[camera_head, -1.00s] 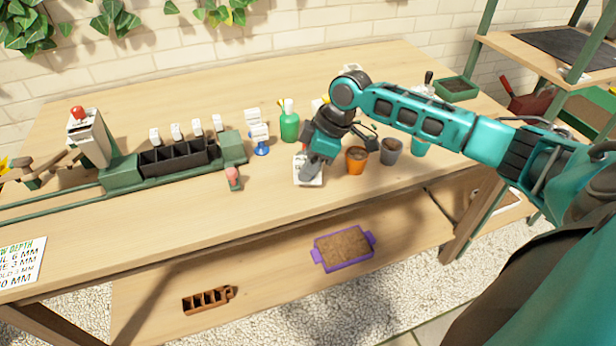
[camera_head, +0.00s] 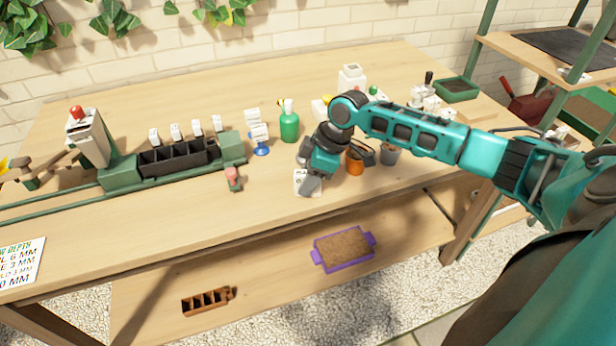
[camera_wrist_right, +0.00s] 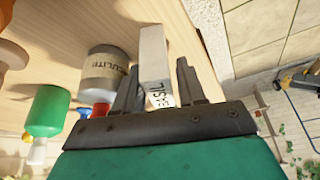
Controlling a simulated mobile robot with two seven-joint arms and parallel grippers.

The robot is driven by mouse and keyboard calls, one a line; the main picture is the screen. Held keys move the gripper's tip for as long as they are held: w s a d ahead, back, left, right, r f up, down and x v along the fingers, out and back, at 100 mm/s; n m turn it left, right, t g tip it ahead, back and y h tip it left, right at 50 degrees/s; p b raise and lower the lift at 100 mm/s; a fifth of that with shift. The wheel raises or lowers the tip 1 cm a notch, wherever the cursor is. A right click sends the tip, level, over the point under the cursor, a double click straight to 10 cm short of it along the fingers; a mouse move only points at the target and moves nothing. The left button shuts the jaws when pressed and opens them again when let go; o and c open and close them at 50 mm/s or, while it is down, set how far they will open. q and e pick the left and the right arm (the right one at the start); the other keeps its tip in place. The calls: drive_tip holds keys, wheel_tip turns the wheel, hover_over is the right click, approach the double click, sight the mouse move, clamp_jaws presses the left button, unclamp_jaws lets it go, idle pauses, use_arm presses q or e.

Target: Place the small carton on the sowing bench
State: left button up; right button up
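The small carton (camera_head: 302,184) is white and shows at the front part of the sowing bench (camera_head: 265,215), partly covered by my right gripper (camera_head: 311,182). In the right wrist view the carton (camera_wrist_right: 153,55) is a narrow pale box with dark lettering on its near end. It lies between the two fingers of my right gripper (camera_wrist_right: 159,82), which look closed on it, with at most a thin gap on one side. I cannot tell whether its underside touches the bench top. My left gripper is not in view.
An orange pot (camera_head: 355,166) and a grey pot (camera_head: 390,154) stand right of the gripper. A green bottle (camera_head: 289,126), a blue-based item (camera_head: 261,146) and a red-topped piece (camera_head: 233,178) stand left. The front bench strip is clear. A purple tray (camera_head: 345,266) sits below.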

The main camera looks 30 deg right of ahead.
drive_tip(key=p+v, duration=0.1)
drive_tip(key=v, duration=1.1)
drive_tip(key=shift+a+r, duration=0.1)
drive_tip(key=s+a+f+m, duration=0.1)
drive_tip(key=s+a+f, duration=1)
drive_tip(key=a, duration=0.4)
drive_tip(key=s+d+m+h, duration=0.2)
drive_tip(key=s+m+h, duration=0.1)
drive_tip(key=s+m, duration=0.65)
drive_tip(key=w+a+f+n+t+y, duration=0.1)
drive_tip(key=w+a+f+n+t, duration=0.1)
drive_tip(key=w+f+t, duration=0.4)
drive_tip(key=shift+a+f+t, duration=0.65)
drive_tip(key=shift+f+t, duration=0.35)
drive_tip(key=shift+f, duration=0.5)
drive_tip(key=shift+d, duration=0.1)
